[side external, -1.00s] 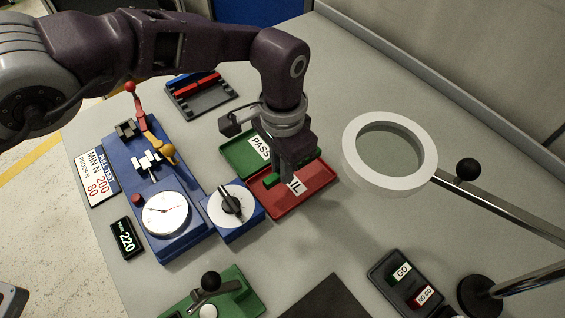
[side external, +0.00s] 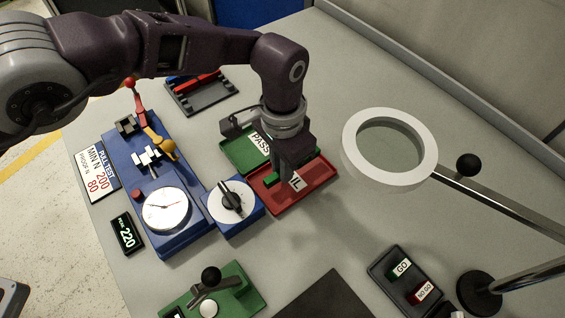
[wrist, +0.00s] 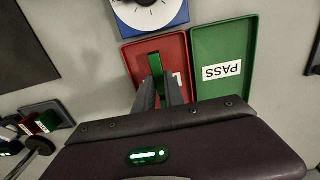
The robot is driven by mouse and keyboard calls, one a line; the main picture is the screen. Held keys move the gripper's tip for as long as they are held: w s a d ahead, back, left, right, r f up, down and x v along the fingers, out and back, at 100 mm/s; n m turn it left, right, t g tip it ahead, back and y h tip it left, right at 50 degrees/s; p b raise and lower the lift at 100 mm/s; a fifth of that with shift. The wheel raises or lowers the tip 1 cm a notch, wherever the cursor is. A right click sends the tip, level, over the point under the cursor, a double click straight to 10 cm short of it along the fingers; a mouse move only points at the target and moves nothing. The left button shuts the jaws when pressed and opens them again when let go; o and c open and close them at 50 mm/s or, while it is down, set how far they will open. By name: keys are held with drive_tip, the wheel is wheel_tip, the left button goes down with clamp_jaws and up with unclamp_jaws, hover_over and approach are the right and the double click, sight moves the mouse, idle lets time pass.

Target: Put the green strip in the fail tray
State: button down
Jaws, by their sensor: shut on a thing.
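The red fail tray (side external: 320,180) lies on the bench in the side view, its label partly covered by my gripper (side external: 287,179). In the wrist view, the fail tray (wrist: 133,54) is left of the green pass tray. The green strip (wrist: 154,66) is between my gripper's fingertips (wrist: 160,88), over the inside of the fail tray. In the side view, one end of the green strip (side external: 269,180) sticks out to the left of the fingers. My gripper is shut on it. I cannot tell whether the strip touches the tray floor.
The green pass tray (side external: 238,150) adjoins the fail tray. A blue box with a black dial knob (side external: 231,196) stands close to the fail tray's left. A ring magnifier (side external: 350,150) stands to the right. The bench in front of the fail tray is clear.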

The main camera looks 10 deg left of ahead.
drive_tip(key=shift+f, duration=0.15)
drive_tip(key=shift+f, duration=0.6)
drive_tip(key=shift+f, duration=0.55)
idle(0.6)
drive_tip(key=c, duration=1.3)
unclamp_jaws()
drive_tip(key=shift+c, duration=0.2)
drive_tip(key=o, duration=0.3)
